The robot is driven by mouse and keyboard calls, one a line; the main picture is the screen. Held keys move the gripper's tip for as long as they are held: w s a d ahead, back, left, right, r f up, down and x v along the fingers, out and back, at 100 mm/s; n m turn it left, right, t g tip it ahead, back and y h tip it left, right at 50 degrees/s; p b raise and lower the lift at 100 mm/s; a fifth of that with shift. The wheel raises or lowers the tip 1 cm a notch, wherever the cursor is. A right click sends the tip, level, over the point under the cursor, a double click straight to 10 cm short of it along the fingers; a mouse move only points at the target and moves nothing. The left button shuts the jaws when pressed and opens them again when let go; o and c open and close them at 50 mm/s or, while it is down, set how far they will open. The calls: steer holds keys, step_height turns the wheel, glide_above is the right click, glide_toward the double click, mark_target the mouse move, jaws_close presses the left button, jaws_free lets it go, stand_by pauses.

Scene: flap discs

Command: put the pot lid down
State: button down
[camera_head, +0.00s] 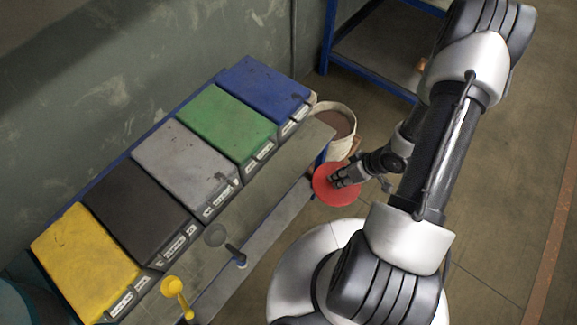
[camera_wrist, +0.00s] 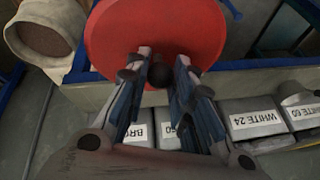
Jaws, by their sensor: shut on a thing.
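The pot lid is a flat red disc (camera_head: 328,190) with a dark knob. In the head view it is in front of the bench's far right end, close to that end, above the floor. My gripper (camera_head: 346,178) is shut on the lid at its knob. In the wrist view the red lid (camera_wrist: 150,25) fills the top middle, and my gripper's fingers (camera_wrist: 160,72) stand on either side of the black knob. I cannot tell whether the lid touches anything else.
A bench (camera_head: 262,200) carries a row of yellow, black, grey, green and blue lidded bins with labels. A yellow item (camera_head: 173,287) and a grey round item (camera_head: 215,235) are on its front part. A white bucket (camera_head: 341,146) stands at its far end. A blue-framed rack (camera_head: 375,75) is behind.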

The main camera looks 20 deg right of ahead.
steer(key=shift+s+d+f, duration=0.1)
steer(key=shift+s, duration=0.05)
steer(key=w+a+b, duration=0.1)
steer(key=w+a, duration=0.2)
steer(key=a, duration=0.1)
steer(key=w+a+b, duration=0.1)
steer(key=w+a, duration=0.7)
steer(key=a, duration=0.1)
steer(key=shift+w+a+b, duration=0.1)
steer(key=shift+b, duration=0.3)
step_height(320, 180, down, 4)
steer(key=b, duration=0.2)
steer(key=shift+b, duration=0.3)
steer(key=shift+r, duration=0.25)
steer(key=shift+f, duration=0.15)
steer(key=c, duration=1.4)
jaws_free()
steer(key=shift+o, duration=0.2)
